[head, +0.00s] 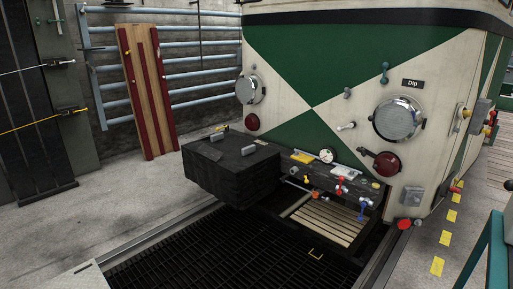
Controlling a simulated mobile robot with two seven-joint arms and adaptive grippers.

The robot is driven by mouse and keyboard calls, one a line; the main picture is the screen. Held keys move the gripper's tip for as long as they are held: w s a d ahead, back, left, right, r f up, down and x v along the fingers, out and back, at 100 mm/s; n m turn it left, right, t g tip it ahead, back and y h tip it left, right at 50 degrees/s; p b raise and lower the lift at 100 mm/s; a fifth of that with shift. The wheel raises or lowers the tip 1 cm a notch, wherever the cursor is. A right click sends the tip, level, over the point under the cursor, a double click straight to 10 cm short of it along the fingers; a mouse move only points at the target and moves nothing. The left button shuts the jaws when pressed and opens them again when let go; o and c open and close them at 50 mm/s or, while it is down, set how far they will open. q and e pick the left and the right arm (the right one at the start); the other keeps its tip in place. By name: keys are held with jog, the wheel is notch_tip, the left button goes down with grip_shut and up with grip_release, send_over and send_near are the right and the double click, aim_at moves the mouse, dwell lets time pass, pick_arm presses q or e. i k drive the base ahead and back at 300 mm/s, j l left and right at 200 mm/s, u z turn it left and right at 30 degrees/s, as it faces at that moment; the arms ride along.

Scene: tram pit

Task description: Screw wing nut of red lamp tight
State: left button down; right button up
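A dark red round lamp (387,164) sits on the tram's front at the right, below a large round headlamp (397,119). A second dark red lamp (252,122) sits at the left, below another round headlamp (249,90). No wing nut is clear on it at this size. Neither of my grippers is in view.
A big dark block (230,170) juts out from the tram front. Beside it, a dark beam carries coloured valves and a round gauge (326,156). A dark floor grating (230,250) lies in front. A teal frame (497,250) stands at the right edge.

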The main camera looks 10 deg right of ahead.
aim_at(363, 150)
jog(key=i+z, duration=0.85)
jog(key=i+j+z, duration=0.2)
jog(key=i+z, duration=0.2)
jog(key=i+l, duration=0.15)
jog(key=i, duration=0.3)
jog(key=i+l+z, duration=0.15)
jog(key=i, duration=0.35)
